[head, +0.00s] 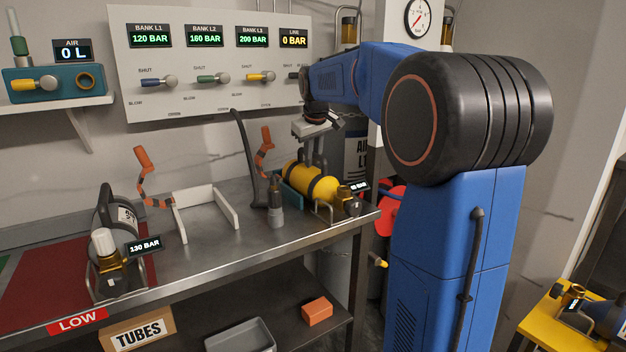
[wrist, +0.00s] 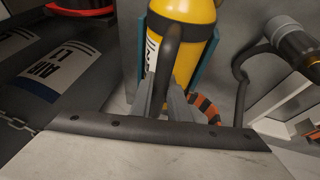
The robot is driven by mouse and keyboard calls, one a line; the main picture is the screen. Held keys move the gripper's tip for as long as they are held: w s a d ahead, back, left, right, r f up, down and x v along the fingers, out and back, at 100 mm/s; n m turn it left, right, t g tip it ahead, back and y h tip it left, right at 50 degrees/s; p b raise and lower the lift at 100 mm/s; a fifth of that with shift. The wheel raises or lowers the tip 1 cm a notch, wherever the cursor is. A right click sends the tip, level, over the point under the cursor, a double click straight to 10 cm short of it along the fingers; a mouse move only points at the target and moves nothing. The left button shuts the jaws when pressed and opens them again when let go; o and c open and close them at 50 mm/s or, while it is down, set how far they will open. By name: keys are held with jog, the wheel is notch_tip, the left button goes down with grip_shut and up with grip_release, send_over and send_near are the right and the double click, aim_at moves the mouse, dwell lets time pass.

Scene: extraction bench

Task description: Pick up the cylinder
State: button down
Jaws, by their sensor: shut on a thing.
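A yellow cylinder (head: 307,183) with black bands lies on its side at the right end of the steel bench, its brass valve end to the right. A display beside its valve is partly covered and seems to read in BAR. My gripper (head: 318,152) is above it, fingers pointing down and shut on its black handle. In the wrist view the fingers (wrist: 169,95) close around the handle, with the yellow body (wrist: 196,35) behind it. Teal cradle sides (wrist: 212,58) flank the body. I cannot tell whether the cylinder is clear of the cradle.
A dark cylinder (head: 110,216) marked 130 BAR lies on the bench's left end. A white open frame (head: 192,214), an orange coiled hose (head: 148,180) and a black hose with a metal fitting (head: 276,216) are nearby. The valve panel (head: 210,98) stands behind. The bench's middle front is clear.

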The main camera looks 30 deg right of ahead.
jog(key=shift+r, duration=0.25)
